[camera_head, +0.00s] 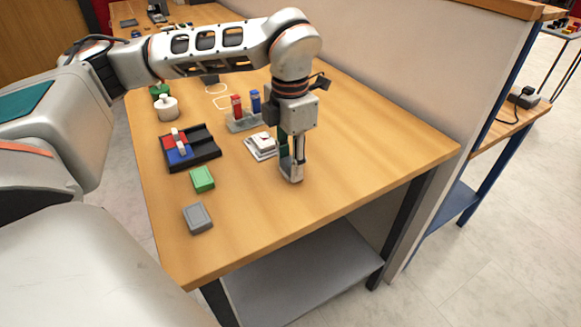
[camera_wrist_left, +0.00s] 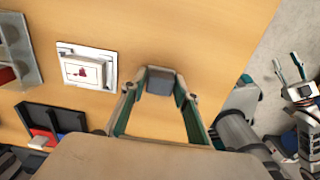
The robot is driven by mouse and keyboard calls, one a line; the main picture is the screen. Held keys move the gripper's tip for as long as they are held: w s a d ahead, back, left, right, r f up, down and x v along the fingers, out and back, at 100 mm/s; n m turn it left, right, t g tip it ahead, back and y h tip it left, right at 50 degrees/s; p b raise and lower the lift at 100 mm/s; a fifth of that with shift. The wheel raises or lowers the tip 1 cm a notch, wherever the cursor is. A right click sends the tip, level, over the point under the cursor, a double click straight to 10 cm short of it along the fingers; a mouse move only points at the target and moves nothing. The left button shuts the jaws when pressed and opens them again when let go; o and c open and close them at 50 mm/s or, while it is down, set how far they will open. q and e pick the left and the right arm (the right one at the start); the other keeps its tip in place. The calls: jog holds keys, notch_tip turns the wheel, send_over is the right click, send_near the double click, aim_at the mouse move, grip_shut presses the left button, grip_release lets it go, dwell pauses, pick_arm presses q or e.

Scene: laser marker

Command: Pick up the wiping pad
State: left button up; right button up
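I take the wiping pad to be the dark grey block (camera_wrist_left: 160,82) between my left fingertips in the left wrist view. My left gripper (camera_head: 291,172) points down over the front right part of the table. In the wrist view its green-lined fingers (camera_wrist_left: 159,95) flank the block on both sides, close to its faces. Whether they press on it cannot be told, nor whether it rests on the table. My right gripper (camera_wrist_left: 290,70) shows at the right edge of the wrist view, its two teal fingers apart and empty.
A white plate with a small marked piece (camera_head: 262,145) lies beside the gripper. Behind it stands a rack (camera_head: 245,123) with red and blue items. A black tray (camera_head: 205,140), green block (camera_head: 202,179) and grey block (camera_head: 198,218) are left. A partition (camera_head: 420,80) borders the table's right side.

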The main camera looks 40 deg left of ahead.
pick_arm(q)
jog(key=shift+r, duration=0.15)
notch_tip(320, 180, up, 20)
jog(key=p, duration=0.4)
jog(key=shift+p, duration=0.4)
pick_arm(e)
jog(key=shift+s+a+r, duration=0.15)
jog(key=shift+s+r, duration=0.2)
jog(key=shift+r, duration=0.15)
jog(key=shift+s+a+r, duration=0.15)
jog(key=shift+s+r, duration=0.2)
jog(key=shift+r, duration=0.15)
pick_arm(q)
jog(key=shift+o, duration=0.5)
pick_arm(e)
jog(key=shift+w+r, duration=0.1)
jog(key=shift+w, duration=0.05)
